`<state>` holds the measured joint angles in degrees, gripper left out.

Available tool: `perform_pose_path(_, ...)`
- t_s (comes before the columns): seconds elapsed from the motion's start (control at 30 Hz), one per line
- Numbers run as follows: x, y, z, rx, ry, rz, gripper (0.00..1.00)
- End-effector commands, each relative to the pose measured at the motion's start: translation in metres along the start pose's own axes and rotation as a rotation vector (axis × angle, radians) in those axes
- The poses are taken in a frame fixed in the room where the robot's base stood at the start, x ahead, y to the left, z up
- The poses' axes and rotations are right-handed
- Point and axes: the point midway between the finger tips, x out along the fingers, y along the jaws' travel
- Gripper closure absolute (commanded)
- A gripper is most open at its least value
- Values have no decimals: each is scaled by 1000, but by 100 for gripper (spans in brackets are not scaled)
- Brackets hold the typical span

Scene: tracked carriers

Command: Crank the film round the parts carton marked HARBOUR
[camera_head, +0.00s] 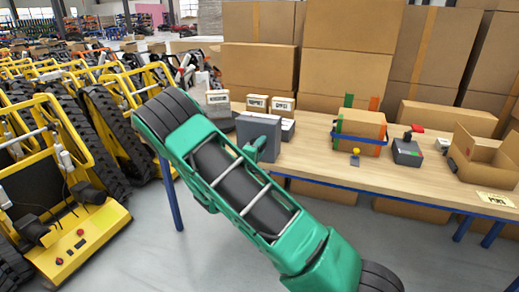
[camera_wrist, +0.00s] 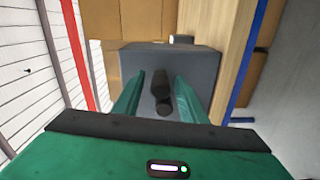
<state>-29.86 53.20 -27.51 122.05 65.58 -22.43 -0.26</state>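A grey box (camera_head: 258,128) stands at the left end of the table, just beyond my gripper (camera_head: 254,149). In the wrist view, the grey box (camera_wrist: 205,65) has a black knob-like part (camera_wrist: 160,88) in front of its face. The green fingers of my gripper (camera_wrist: 159,78) stand either side of that part, with gaps showing, so the gripper looks open. I cannot tell how deep the part sits between the fingers. A brown carton (camera_head: 362,124) stands mid-table among green and orange uprights with a blue band around it. I can read no HARBOUR mark on it.
Small labelled cartons (camera_head: 256,104) stand behind the grey box. Right of the banded carton are a dark device with a red knob (camera_head: 407,152), an open carton (camera_head: 490,165) and a label card (camera_head: 496,198). A yellow knob (camera_head: 355,153) is at its front. Large cartons wall the back.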

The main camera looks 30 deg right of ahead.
Motion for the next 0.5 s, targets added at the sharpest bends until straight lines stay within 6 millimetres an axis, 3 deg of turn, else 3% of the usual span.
perform_pose_path(0.17,-10,-1,0,-1,1,-2,62)
perform_pose_path(0.5,-70,-2,-2,-2,4,-3,62)
